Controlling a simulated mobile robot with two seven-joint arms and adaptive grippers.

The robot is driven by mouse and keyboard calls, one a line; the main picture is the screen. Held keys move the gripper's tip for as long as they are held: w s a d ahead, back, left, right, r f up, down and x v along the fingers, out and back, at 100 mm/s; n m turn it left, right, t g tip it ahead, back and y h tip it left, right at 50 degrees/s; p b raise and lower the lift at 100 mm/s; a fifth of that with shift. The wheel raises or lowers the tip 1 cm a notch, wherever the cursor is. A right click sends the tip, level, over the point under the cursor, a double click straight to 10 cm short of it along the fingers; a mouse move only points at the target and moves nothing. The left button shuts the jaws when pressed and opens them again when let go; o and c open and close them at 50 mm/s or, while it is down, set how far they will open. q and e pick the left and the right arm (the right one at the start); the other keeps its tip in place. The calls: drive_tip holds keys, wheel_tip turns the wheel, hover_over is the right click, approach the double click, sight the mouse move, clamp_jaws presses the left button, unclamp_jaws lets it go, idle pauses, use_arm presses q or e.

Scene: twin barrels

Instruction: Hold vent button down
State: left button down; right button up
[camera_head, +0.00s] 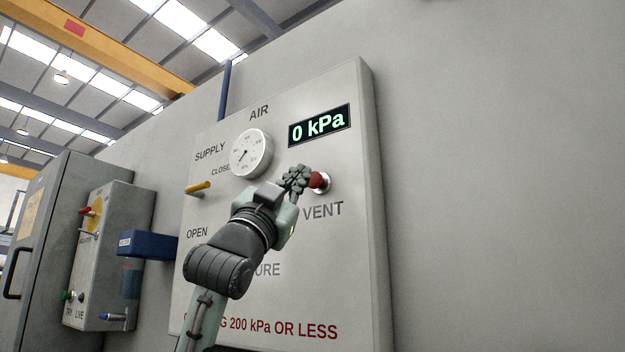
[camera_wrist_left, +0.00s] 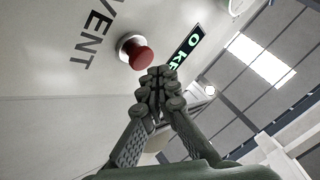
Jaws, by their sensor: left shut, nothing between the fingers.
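The red vent button (camera_head: 319,181) sits in a pale collar on the grey air panel (camera_head: 355,260), just above the word VENT. It also shows in the left wrist view (camera_wrist_left: 139,56), slightly beyond the fingertips. My left gripper (camera_head: 297,178) is shut and empty, with its fingertips at the left side of the button in the head view. In the left wrist view its closed fingertips (camera_wrist_left: 160,80) lie beside and below the button. I cannot tell whether they touch it. The display (camera_head: 320,125) reads 0 kPa. My right gripper is not in view.
A round gauge (camera_head: 251,153) and a yellow supply lever (camera_head: 198,187) are on the panel left of the button. A grey control box (camera_head: 103,255) and a blue bracket (camera_head: 148,245) stand farther left. The wall right of the panel is bare.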

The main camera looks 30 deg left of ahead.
use_arm(q)
drive_tip(key=shift+s+a, duration=0.15)
drive_tip(key=shift+s, duration=2.3)
